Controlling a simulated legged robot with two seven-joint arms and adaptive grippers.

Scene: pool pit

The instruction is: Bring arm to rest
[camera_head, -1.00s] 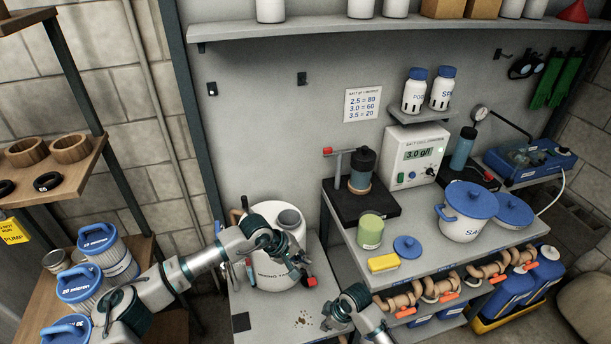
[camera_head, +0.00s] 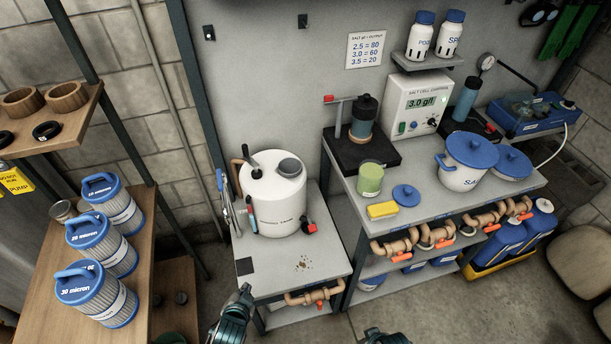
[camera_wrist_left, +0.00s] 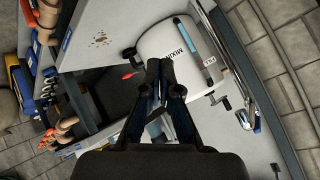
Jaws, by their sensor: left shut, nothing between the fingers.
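My left gripper (camera_head: 243,294) is low in the head view, in front of the near edge of the low grey table (camera_head: 270,284). It is shut and empty; in the left wrist view its dark fingers (camera_wrist_left: 159,65) meet, with the white mixing tank (camera_wrist_left: 165,45) beyond them. In the head view the tank (camera_head: 275,205) stands upright on the table, apart from my gripper. At the bottom edge, right of my left gripper, a small dark piece of my right arm shows; its fingers cannot be made out.
Filter cartridges (camera_head: 104,245) stand on the wooden shelf at left. The workbench (camera_head: 440,207) at right holds a blue-lidded pot (camera_head: 462,178), a green cup (camera_head: 369,180) and a yellow sponge (camera_head: 382,210). Orange-handled pipes (camera_head: 425,240) run under it. The floor (camera_head: 420,305) in front is clear.

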